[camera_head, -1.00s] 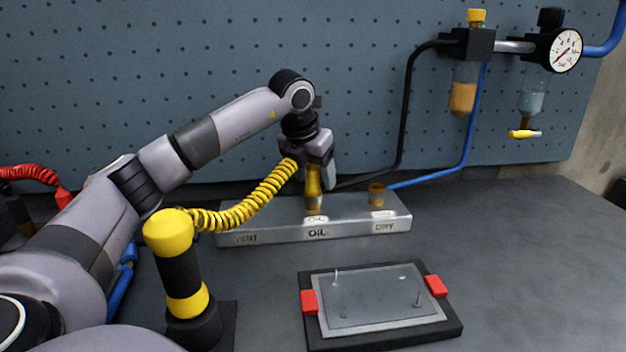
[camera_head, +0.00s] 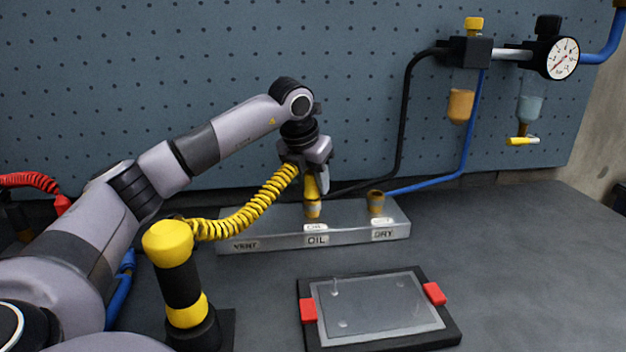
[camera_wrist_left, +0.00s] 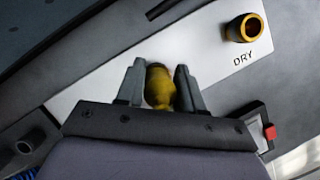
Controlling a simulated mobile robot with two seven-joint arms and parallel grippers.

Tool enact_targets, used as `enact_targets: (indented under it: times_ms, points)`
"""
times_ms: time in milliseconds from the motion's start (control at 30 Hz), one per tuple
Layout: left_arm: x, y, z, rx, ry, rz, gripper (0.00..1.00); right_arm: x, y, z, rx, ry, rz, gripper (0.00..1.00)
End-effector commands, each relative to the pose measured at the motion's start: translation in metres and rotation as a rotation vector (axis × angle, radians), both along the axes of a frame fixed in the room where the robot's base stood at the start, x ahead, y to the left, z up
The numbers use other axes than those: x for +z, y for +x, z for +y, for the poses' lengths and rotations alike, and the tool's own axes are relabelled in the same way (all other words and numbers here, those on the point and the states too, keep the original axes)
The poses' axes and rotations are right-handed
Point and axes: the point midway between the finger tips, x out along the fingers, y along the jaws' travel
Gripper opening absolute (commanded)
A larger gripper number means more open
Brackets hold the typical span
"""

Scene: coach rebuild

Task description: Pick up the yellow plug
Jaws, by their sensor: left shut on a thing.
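The yellow plug (camera_head: 312,187) stands upright at the OIL position of the metal manifold block (camera_head: 345,238). A coiled yellow hose runs from it toward a yellow-and-black post on the left. My left gripper (camera_head: 316,178) is shut on the plug from above. In the left wrist view the plug (camera_wrist_left: 160,87) sits between the two dark fingers of the left gripper (camera_wrist_left: 160,88). Whether the plug's lower end is in its socket or just above it, I cannot tell. My right gripper is not in view.
The yellow-and-black post (camera_head: 181,285) stands close to my left arm. A brass socket (camera_head: 376,203) is at DRY. A framed clear plate with red clips (camera_head: 375,305) lies in front. A gauge (camera_head: 563,58) and filter bowls hang at the right.

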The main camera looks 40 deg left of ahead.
Motion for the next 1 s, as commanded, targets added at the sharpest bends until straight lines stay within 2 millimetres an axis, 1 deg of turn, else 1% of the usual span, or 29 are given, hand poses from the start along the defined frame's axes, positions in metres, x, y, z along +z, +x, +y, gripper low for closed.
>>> enact_targets:
  times_ms: [33, 167, 367, 733, 833, 867, 900, 1000]
  points:
    - [0.012, 0.001, 0.0, 0.0, -0.001, -0.01, 0.03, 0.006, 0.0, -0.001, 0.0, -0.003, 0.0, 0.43]
    - [0.027, 0.001, 0.0, 0.0, -0.001, -0.009, 0.03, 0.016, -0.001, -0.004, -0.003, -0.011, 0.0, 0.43]
    - [0.057, 0.001, 0.0, -0.001, -0.001, -0.008, 0.03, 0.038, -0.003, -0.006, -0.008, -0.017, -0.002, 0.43]
    - [0.12, 0.001, 0.0, 0.0, -0.001, -0.008, 0.03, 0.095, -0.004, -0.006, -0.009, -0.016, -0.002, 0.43]
    - [0.143, 0.002, 0.0, 0.0, -0.002, -0.011, 0.03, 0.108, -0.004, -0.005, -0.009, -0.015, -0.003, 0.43]
    - [0.149, 0.002, 0.0, 0.0, -0.002, -0.01, 0.03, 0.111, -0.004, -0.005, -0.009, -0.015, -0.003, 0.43]
    - [0.153, 0.002, -0.001, 0.001, -0.003, -0.013, 0.03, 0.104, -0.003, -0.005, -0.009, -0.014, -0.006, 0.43]
    - [0.17, 0.002, 0.0, 0.0, -0.003, -0.012, 0.03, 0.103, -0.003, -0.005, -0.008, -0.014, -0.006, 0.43]
